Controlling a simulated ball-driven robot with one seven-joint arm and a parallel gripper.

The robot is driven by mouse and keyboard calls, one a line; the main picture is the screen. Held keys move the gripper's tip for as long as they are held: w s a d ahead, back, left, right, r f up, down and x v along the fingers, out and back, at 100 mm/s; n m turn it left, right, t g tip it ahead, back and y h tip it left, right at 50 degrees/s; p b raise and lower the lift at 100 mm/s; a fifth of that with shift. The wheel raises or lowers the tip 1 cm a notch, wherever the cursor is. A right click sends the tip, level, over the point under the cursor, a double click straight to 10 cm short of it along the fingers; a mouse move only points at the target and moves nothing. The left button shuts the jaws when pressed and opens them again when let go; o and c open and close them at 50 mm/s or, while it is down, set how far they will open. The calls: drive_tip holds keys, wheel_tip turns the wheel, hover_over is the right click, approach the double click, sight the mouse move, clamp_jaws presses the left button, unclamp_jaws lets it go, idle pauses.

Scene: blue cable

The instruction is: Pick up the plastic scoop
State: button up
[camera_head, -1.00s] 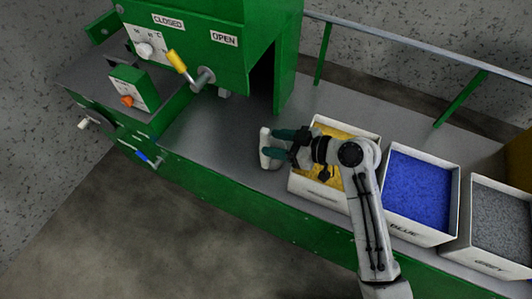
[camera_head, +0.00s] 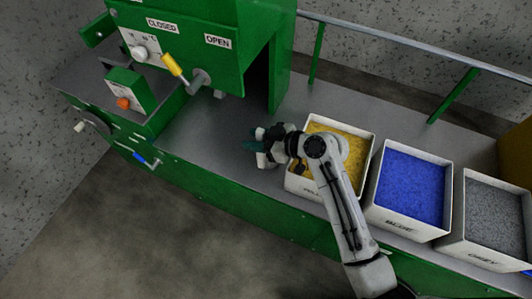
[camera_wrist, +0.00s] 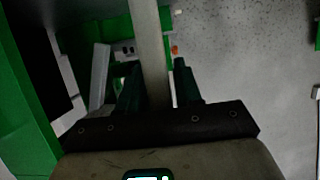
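A pale, long bar (camera_wrist: 150,45), which looks like the plastic scoop, runs from the top edge of the wrist view down between the two dark green fingers. My gripper (camera_wrist: 158,75) appears shut on it, with a finger close against each side. In the head view my gripper (camera_head: 252,140) is over the grey bench top, left of the yellow bin. A small whitish piece (camera_head: 266,159) shows beside the fingers there. Most of the scoop is hidden by the gripper, and its bowl cannot be made out.
The yellow bin (camera_head: 291,183), blue bin (camera_head: 412,232) and grey bin (camera_head: 480,257) stand in a row along the bench. My arm crosses above the yellow one. A green machine (camera_head: 215,60) with a yellow-handled lever (camera_head: 174,65) stands left. The bench (camera_head: 215,135) between is clear.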

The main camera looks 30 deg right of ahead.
clamp_jaws()
drive_tip(key=shift+r, duration=0.1)
